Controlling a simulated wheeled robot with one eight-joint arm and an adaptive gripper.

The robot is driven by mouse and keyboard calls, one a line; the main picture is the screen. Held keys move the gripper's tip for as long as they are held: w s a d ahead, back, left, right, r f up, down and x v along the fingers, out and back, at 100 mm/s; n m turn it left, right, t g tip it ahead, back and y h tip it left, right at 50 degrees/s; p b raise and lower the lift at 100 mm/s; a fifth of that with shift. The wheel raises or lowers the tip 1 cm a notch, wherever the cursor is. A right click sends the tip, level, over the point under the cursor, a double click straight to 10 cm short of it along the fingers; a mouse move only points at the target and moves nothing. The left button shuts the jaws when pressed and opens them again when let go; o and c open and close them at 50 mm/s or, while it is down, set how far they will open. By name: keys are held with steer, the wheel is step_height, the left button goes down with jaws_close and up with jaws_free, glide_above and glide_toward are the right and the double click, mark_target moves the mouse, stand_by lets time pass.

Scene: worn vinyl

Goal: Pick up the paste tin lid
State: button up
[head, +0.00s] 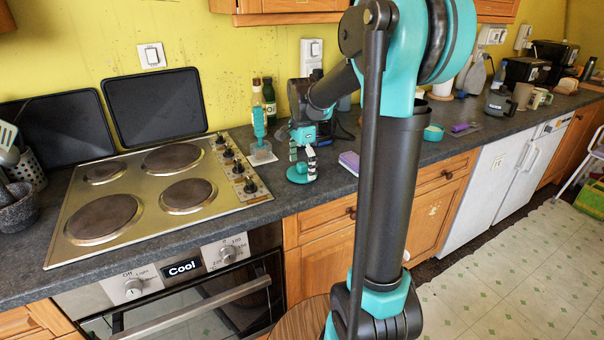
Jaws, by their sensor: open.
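A round, flat teal piece (301,175), which looks like the paste tin lid, lies on the dark worktop between the hob and the purple item. My gripper (302,160) points down over it with its two fingers apart. One fingertip is at the lid's far side and the other in front of its right part. The fingers hide some of the lid. I cannot tell whether they touch it. A teal round tub (433,132) stands farther right on the worktop, beyond my arm.
A teal-topped dispenser (260,138) stands close left of my gripper, with dark bottles (269,101) behind. A purple block (349,162) lies to the right. The hob (150,188) is at the left. Mugs (522,96) and coffee machines stand far right.

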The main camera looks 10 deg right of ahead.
steer(key=c, duration=1.3)
steer(key=shift+o, duration=0.2)
